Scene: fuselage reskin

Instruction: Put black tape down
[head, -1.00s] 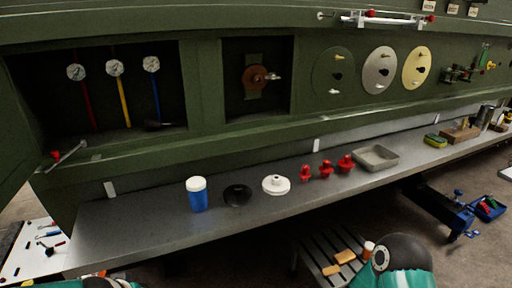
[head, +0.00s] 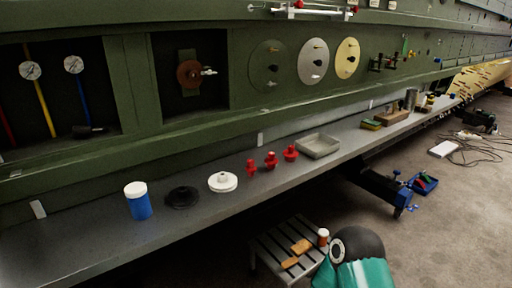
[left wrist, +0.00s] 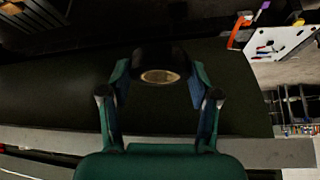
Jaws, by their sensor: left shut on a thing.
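In the left wrist view a round black object with a tan oval centre, apparently the black tape (left wrist: 160,57), sits between the fingers of my left gripper (left wrist: 160,82). The gripper is shut on it. A dark green surface lies behind it; I cannot tell whether the tape touches that surface. My left gripper is not visible in the head view. My right gripper is not visible in either view; only a teal and black part of my own arm shows at the bottom of the head view.
On the long grey shelf (head: 85,243) stand a blue cup with white lid (head: 138,201), a black disc (head: 182,197), a white disc (head: 222,182), red fittings (head: 270,160) and a grey tray (head: 318,146). A slatted stool (head: 275,245) stands below. Shelf left of the cup is clear.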

